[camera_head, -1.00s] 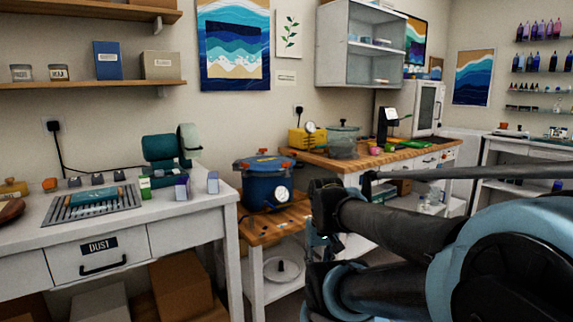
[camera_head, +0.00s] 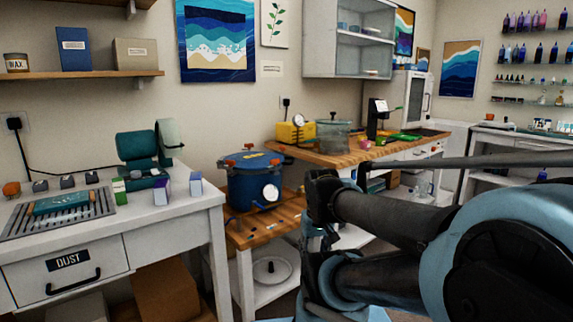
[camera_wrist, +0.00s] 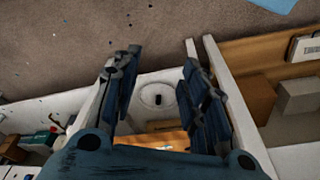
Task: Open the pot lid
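The blue pot (camera_head: 249,187) stands upright on a small wooden-topped stand, left of my arm in the head view. Its blue lid (camera_head: 250,160) is on, with orange-red clamps at the rim. A white-faced gauge is on its front. In the wrist view my gripper (camera_wrist: 160,60) is open, with nothing between its fingers. It hangs above the stand and apart from the pot, which I cannot make out there. A white disc with a dark knob lies on the stand's lower shelf (camera_head: 272,269); the disc also shows in the wrist view (camera_wrist: 146,96).
A white table with a DUST drawer (camera_head: 68,261) stands left of the stand. A wooden bench behind, right, holds a yellow device with a gauge (camera_head: 294,131) and a clear lidded vessel (camera_head: 333,134). Speckled floor (camera_wrist: 60,50) is open in the wrist view.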

